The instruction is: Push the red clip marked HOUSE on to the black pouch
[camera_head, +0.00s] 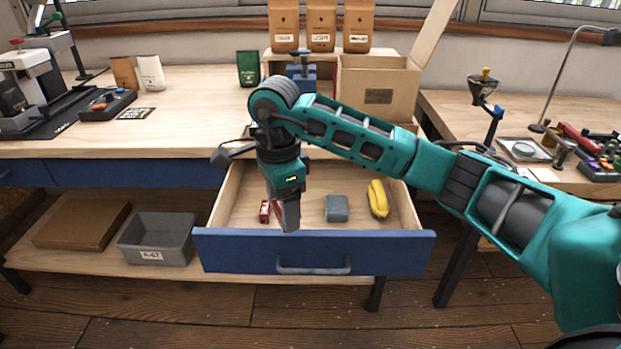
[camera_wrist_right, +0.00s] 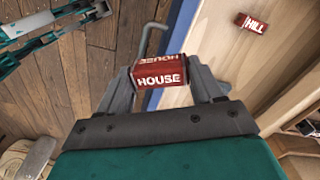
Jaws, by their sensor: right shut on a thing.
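My right gripper (camera_head: 290,218) points down over the open drawer and is shut on the red clip marked HOUSE. In the right wrist view the HOUSE clip (camera_wrist_right: 160,72) sits between the fingertips with its lettering upright and readable. In the head view the fingers hide most of it; only a red sliver shows beside them. I cannot make out a black pouch in either view. The green pouch (camera_head: 248,68), white pouch (camera_head: 151,73) and brown pouch (camera_head: 124,73) stand on the worktop. My left gripper is not in the head view.
The drawer (camera_head: 400,215) also holds another red clip, marked HILL (camera_wrist_right: 252,23), a blue-grey block (camera_head: 337,208) and a yellow thing (camera_head: 378,198). A wooden box (camera_head: 378,95) and a blue device (camera_head: 301,75) stand behind my arm. The worktop's left middle (camera_head: 190,115) is clear.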

